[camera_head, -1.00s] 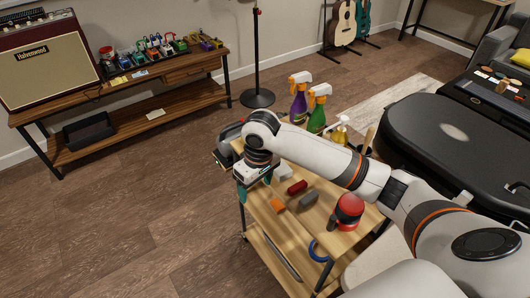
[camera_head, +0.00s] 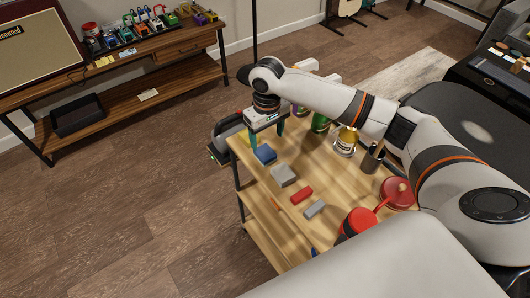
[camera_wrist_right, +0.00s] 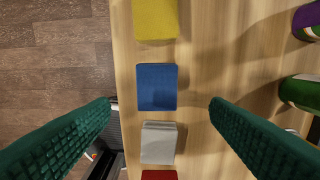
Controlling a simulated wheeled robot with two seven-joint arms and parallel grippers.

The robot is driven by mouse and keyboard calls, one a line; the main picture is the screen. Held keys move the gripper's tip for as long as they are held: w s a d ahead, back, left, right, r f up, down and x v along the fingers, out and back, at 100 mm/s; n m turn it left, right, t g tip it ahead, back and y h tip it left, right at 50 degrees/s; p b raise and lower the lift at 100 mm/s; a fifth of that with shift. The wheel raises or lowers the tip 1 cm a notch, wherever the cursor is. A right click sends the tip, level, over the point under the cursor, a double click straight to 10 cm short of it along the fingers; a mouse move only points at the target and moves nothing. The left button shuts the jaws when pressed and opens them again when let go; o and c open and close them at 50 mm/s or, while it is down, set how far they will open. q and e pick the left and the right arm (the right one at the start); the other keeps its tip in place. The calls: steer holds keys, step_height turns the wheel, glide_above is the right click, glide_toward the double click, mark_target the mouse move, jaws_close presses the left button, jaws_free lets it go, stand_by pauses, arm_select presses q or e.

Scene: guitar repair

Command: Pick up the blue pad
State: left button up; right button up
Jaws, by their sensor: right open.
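The blue pad (camera_head: 264,155) lies flat on the wooden top of the cart (camera_head: 275,205), near its left edge. My right gripper (camera_head: 266,136) is open and empty above the cart top, beside the blue pad in the head view. In the right wrist view the blue pad (camera_wrist_right: 157,86) lies below and between the two green fingertips (camera_wrist_right: 160,104), with bare space on both sides. The fingers do not touch it. My left gripper is not in view.
A yellow pad (camera_wrist_right: 155,19) and a grey block (camera_wrist_right: 158,143) lie on either side of the blue pad. A red block (camera_head: 301,194) and another grey block (camera_head: 314,209) continue the row. A green bottle (camera_head: 320,123) and red containers (camera_head: 397,193) stand farther right.

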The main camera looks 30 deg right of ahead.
mark_target(265, 152)
steer(key=shift+f, duration=0.5)
steer(key=shift+w+f, duration=0.1)
steer(key=shift+f, duration=0.15)
steer(key=f, duration=0.4)
steer(key=shift+a+f, duration=0.2)
steer(key=shift+w+f, duration=0.1)
steer(key=shift+f, duration=0.15)
steer(key=shift+c, duration=0.3)
steer(key=c, duration=1)
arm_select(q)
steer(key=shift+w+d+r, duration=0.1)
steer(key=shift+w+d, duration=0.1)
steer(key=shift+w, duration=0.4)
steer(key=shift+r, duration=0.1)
arm_select(e)
step_height(265, 152, up, 10)
